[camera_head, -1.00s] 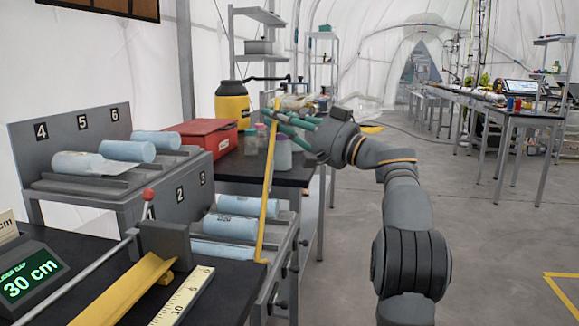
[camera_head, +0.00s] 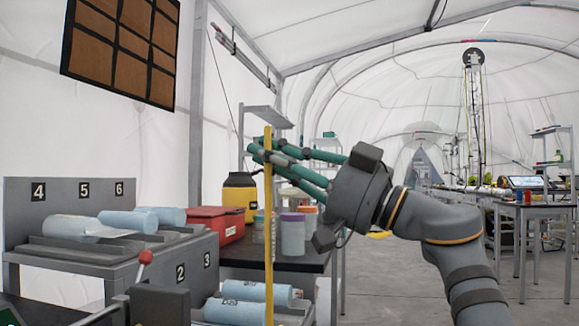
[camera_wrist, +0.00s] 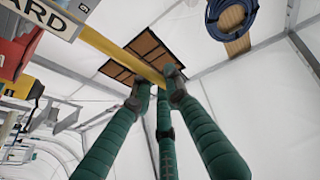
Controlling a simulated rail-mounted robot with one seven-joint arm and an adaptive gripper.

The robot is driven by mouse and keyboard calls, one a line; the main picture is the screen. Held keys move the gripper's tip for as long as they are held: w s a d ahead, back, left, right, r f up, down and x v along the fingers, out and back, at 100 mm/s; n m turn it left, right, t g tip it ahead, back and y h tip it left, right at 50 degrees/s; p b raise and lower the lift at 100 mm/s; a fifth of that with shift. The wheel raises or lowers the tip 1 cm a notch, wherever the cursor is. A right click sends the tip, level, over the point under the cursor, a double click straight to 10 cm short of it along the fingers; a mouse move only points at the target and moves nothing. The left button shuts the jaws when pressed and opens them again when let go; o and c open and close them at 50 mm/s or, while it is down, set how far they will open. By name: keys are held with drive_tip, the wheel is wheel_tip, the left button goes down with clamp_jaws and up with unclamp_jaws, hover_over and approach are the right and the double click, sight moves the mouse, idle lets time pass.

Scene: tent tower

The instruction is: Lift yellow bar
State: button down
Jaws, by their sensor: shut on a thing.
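The yellow bar (camera_head: 269,225) stands nearly upright in the head view, long and thin. Its top pokes a little above my fingertips, and its lower end runs down to the picture's bottom edge, so I cannot tell what it touches there. My gripper (camera_head: 266,155), with green segmented fingers, is shut on the bar near its top, reaching in from the right. In the wrist view the yellow bar (camera_wrist: 118,52) runs from the upper left to the fingertips of my gripper (camera_wrist: 158,82).
A rack (camera_head: 95,275) with light blue cylinders stands at the left and behind the bar's lower part. A red case (camera_head: 217,222), a yellow container (camera_head: 239,192) and lidded jars (camera_head: 292,234) stand on a dark bench behind.

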idle(0.3)
drive_tip(key=c, duration=1.8)
unclamp_jaws()
drive_tip(key=shift+o, duration=0.6)
drive_tip(key=v, duration=1.2)
drive_tip(key=shift+s, duration=0.1)
drive_tip(key=x, duration=1.2)
drive_tip(key=shift+w, duration=0.35)
